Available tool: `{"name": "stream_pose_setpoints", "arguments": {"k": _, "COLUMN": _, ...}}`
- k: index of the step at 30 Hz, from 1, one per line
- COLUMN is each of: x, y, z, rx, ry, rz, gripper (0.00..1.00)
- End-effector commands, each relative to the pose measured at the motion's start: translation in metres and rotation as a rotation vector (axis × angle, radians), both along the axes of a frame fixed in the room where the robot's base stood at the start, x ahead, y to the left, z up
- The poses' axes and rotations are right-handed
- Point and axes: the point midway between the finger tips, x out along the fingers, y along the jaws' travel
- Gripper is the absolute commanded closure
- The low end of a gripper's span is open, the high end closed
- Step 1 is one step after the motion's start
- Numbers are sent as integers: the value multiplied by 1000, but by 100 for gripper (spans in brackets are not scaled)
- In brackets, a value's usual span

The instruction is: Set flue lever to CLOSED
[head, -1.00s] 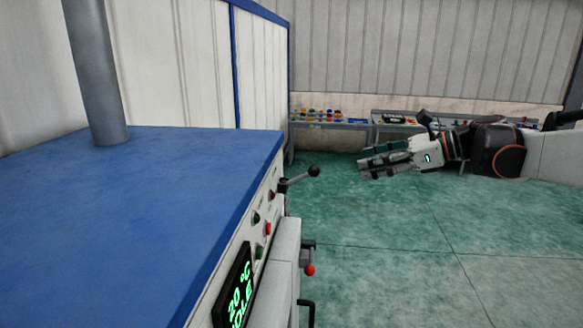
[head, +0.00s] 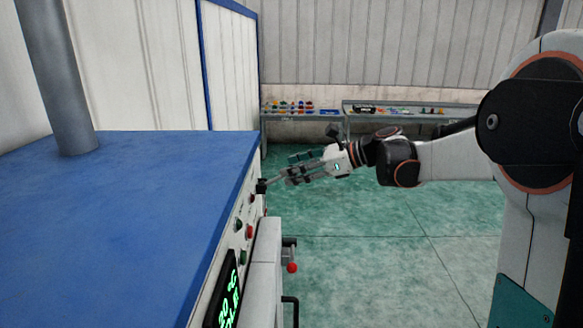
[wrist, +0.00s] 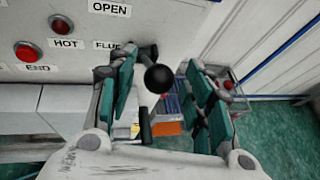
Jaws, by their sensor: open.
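The flue lever, with its black ball knob (wrist: 158,78), shows in the wrist view beside the FLUE label (wrist: 106,45). An OPEN label (wrist: 110,8) is above it. My gripper (wrist: 159,88) is open, with its green-padded fingers on either side of the knob; I cannot tell whether either touches it. In the head view my gripper (head: 286,177) is at the furnace's front, by the lever's dark pivot (head: 262,186). The fingers hide most of the lever there. A CLOSED label is not in view.
The blue-topped furnace (head: 130,220) fills the left. Red buttons (wrist: 62,25), a red-ball lever (head: 292,267) and a black handle (head: 296,308) are on its front. A bench with coloured parts (head: 290,105) stands far back. Green floor is clear to the right.

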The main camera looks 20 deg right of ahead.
Motion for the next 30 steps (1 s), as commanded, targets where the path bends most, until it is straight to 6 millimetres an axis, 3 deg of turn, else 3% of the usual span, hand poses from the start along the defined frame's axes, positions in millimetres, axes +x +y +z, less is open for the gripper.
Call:
{"name": "stream_pose_setpoints", "arguments": {"k": 14, "x": 8, "y": 11, "z": -6, "rx": 0, "ry": 0, "rz": 0, "gripper": 54}}
{"name": "stream_pose_setpoints", "arguments": {"k": 20, "x": 8, "y": 11, "z": -6, "rx": 0, "ry": 0, "rz": 0, "gripper": 97}}
{"name": "stream_pose_setpoints", "arguments": {"k": 21, "x": 7, "y": 11, "z": -6, "rx": 0, "ry": 0, "rz": 0, "gripper": 100}}
{"name": "stream_pose_setpoints", "arguments": {"k": 30, "x": 7, "y": 9, "z": -9, "rx": 20, "ry": -6, "rz": -1, "gripper": 100}}
